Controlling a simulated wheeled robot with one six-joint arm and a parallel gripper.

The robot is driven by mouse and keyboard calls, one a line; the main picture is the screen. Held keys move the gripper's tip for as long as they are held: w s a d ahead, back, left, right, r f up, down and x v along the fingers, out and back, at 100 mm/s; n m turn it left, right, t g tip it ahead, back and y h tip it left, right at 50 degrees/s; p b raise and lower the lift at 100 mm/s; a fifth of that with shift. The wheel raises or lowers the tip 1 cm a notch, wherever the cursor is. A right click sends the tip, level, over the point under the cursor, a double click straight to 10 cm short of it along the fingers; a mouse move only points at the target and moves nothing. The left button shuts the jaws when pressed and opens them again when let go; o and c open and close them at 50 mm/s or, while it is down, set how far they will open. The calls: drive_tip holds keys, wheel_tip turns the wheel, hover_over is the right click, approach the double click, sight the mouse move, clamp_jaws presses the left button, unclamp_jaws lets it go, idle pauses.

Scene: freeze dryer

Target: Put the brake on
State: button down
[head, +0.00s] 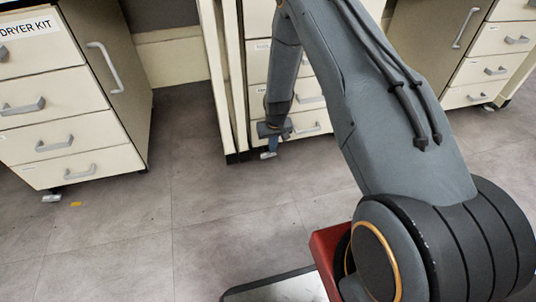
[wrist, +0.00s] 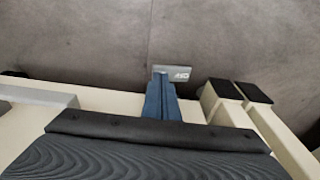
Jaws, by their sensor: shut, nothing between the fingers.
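The brake pedal (wrist: 178,74) is a small light-grey metal plate with dark lettering, low over the floor at the foot of the middle drawer cabinet (head: 257,62). In the head view the pedal (head: 268,155) is small and just below my fingertips. My gripper (head: 273,143) points down in front of the cabinet's bottom drawers. In the wrist view my gripper (wrist: 160,73) is shut and empty, its blue fingers together. The fingertips overlap the pedal's left part; I cannot tell whether they touch it. The pedal's caster is hidden.
A right cabinet (head: 485,70) stands behind my arm. The grey floor (head: 140,240) in front is clear.

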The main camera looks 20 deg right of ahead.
drive_tip(key=shift+f, duration=0.5)
drive_tip(key=shift+r, duration=0.15)
wheel_tip(320, 180, up, 7)
drive_tip(key=p, duration=0.4)
idle(0.6)
idle(0.4)
